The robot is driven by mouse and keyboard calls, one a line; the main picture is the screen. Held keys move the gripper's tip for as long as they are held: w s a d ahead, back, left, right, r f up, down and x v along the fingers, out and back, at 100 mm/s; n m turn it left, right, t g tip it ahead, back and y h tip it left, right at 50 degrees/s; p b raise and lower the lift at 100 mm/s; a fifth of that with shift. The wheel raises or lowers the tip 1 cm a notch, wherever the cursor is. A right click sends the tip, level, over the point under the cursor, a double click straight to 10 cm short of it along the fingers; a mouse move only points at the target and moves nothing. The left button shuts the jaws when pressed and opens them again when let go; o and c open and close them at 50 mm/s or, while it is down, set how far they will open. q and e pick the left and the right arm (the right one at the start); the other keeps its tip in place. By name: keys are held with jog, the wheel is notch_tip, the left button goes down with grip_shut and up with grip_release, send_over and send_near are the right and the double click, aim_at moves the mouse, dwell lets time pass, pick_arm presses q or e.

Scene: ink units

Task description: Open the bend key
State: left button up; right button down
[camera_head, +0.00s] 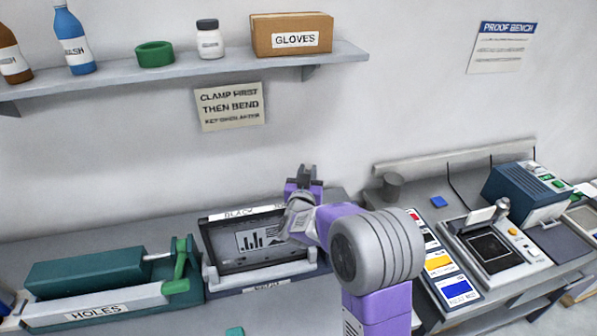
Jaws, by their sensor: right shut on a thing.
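The bending unit, which I take for the bend key, is the dark tray with a light frame (215,262) in the middle of the bench. A dark plate (225,241) printed with a bar chart lies in it. A label reading "BLACK" runs along its back edge; the front label is too small to read surely. My right gripper (291,228) reaches over the unit's right side from the right. It is shut on a part there, and the hand and wrist hide the exact contact. My left gripper is not in view.
A green punch labelled "HOLES" (96,312) with a green lever (181,262) stands close on the left. A shelf (130,72) hangs above.

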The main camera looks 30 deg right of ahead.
jog(key=c, duration=1)
grip_release()
jog(key=shift+c, duration=0.2)
jog(key=v, duration=0.7)
jog(key=shift+s+a, duration=0.2)
